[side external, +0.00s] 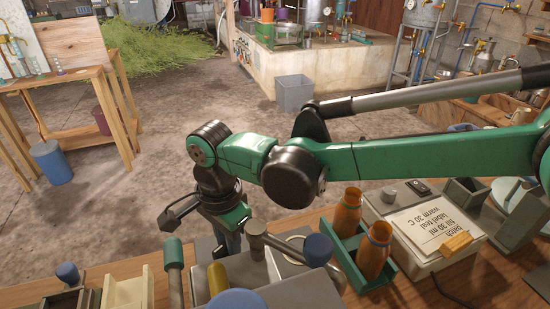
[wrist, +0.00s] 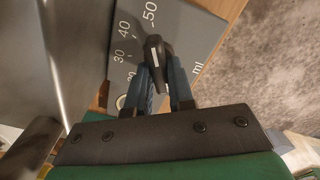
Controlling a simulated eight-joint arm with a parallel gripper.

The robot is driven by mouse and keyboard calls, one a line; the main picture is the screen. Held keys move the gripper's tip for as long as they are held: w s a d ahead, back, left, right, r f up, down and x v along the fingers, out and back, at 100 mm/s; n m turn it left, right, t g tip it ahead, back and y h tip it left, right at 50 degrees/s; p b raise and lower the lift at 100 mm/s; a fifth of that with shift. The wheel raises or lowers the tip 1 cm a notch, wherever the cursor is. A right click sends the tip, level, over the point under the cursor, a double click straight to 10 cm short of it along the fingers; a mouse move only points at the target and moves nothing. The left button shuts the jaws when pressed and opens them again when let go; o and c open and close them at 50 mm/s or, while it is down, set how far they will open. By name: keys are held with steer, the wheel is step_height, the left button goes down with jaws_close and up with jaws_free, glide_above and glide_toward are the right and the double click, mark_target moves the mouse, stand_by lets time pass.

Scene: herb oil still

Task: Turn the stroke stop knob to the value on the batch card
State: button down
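The stroke stop knob (wrist: 155,52), black with a white pointer line, stands on a grey dial plate (wrist: 185,25) in the wrist view. The plate reads 30, 40, 50 and ml; a lower number is partly covered. The white line lies toward the 40 to 50 side; its exact value is unclear. My gripper (wrist: 160,78) has its blue fingers on both sides of the knob, with little or no gap. In the side view my gripper (side external: 229,240) points down and hides the knob. The batch card (side external: 425,226), upside down there, reads fill 30 ml, label trial, warm 30 C.
Around my gripper on the wooden bench are a teal-topped handle (side external: 173,255), a blue round knob (side external: 318,247) and a green tray (side external: 345,262) with two orange bottles (side external: 374,252). A grey bin (side external: 294,92) stands on the floor behind.

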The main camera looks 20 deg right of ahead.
steer(key=shift+n, duration=0.3)
steer(key=n, duration=0.3)
steer(key=shift+a, duration=0.1)
steer(key=n, duration=0.4)
steer(key=shift+w, duration=0.1)
steer(key=n, duration=0.4)
steer(key=shift+a+n, duration=0.1)
steer(key=shift+n, duration=2)
steer(key=c, duration=0.8)
jaws_free()
